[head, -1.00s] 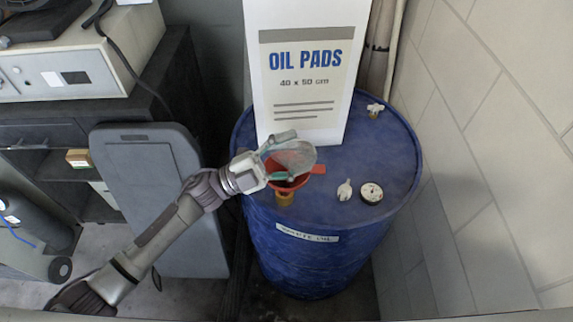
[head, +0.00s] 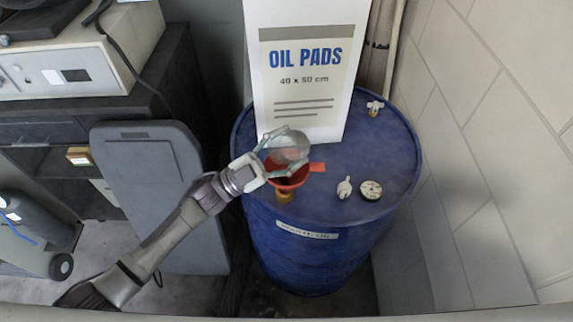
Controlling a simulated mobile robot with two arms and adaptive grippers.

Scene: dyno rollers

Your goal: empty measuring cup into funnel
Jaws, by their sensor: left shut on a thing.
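My left gripper (head: 275,159) is shut on a clear measuring cup (head: 290,147), which it holds over the red funnel (head: 289,182). The cup looks tilted; I cannot make out what is in it. The funnel stands near the front left of the blue drum's top, on a yellowish fitting (head: 284,197). The cup and gripper hide part of the funnel's mouth. My right gripper is not in view.
The blue drum (head: 330,250) has a white tap-like piece (head: 344,188), a round gauge-like cap (head: 371,191) and another fitting (head: 375,107) on top. A tall white oil pads box (head: 330,100) stands behind the funnel. A block wall (head: 490,130) rises at right.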

